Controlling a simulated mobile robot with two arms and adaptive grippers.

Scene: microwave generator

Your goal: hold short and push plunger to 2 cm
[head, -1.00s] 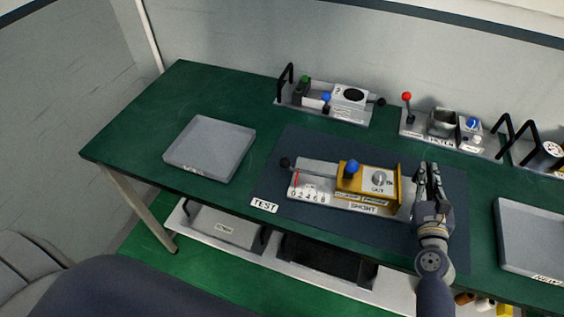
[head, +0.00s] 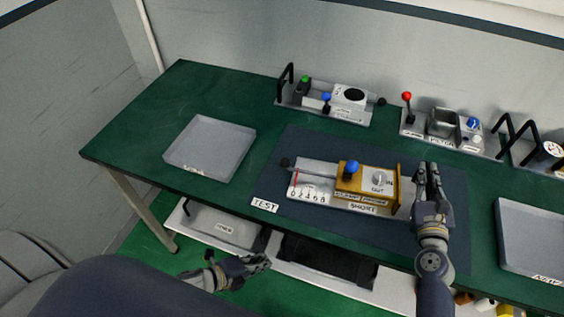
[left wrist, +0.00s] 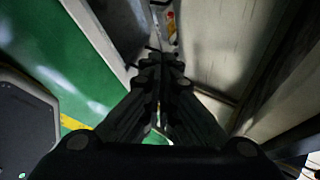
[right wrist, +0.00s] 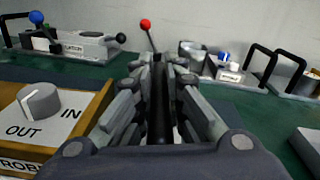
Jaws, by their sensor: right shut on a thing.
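The SHORT unit (head: 360,208) sits on the dark mat, a white base with a yellow block (head: 368,187), a blue knob (head: 351,168) and an IN/OUT dial (head: 378,178). Its plunger ends in a black ball (head: 285,162) at the left, beside a red mark (head: 296,178) near the 0 end of the 0-2-4-6-8 scale (head: 307,193). My right gripper (head: 427,170) is at the unit's right end, shut on a black upright handle (right wrist: 160,105). My left gripper (head: 262,262) is shut and empty, low in front of the table edge, apart from the unit.
A grey tray (head: 210,148) lies left of the mat and another (head: 535,235) at the far right. Several other units (head: 330,105) line the back. A shelf (head: 215,228) with items sits below the table front, close to my left gripper.

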